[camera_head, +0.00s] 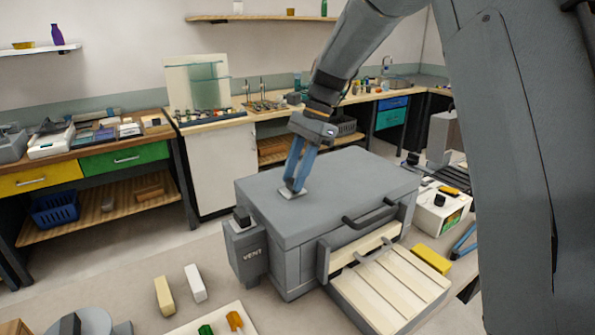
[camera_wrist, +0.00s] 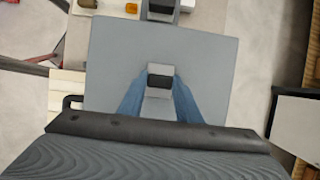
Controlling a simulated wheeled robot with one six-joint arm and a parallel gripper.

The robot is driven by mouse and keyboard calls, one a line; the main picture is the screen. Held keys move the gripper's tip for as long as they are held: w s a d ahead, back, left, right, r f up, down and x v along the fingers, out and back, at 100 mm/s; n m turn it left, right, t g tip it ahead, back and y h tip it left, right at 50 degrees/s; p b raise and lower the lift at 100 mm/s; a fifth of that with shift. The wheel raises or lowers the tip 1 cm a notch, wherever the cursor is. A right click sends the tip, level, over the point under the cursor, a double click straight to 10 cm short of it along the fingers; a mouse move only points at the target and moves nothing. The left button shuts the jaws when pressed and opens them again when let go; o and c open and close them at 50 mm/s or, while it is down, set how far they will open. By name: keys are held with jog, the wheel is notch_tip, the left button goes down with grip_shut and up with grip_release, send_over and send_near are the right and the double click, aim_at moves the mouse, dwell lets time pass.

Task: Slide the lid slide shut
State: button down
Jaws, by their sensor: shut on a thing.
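A large grey box (camera_head: 300,270) stands on the bench with its flat grey lid (camera_head: 345,180) on top. A small pale slide plate (camera_head: 292,193) lies on the lid, left of its middle. My gripper (camera_head: 294,187) reaches down onto it with blue fingers. In the wrist view my gripper (camera_wrist: 160,84) is shut on the slide's small dark knob (camera_wrist: 160,80), one finger on each side. A pale strip shows below the knob. The fingers hide the knob in the head view, and I cannot see the opening under the slide.
A block marked VENT (camera_head: 249,255) with a dark knob is on the box's left side. A dark handle (camera_head: 368,216) sticks out at the front. A ribbed cream tray (camera_head: 390,290) stands before the box. White and cream blocks (camera_head: 195,283) lie at front left.

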jog(key=shift+a, duration=0.1)
jog(key=c, duration=1.3)
grip_release()
jog(key=shift+s+a, duration=0.1)
jog(key=shift+r, duration=0.1)
jog(key=shift+r, duration=0.25)
jog(key=b+v, duration=0.2)
jog(key=v, duration=0.5)
jog(key=shift+d, duration=0.2)
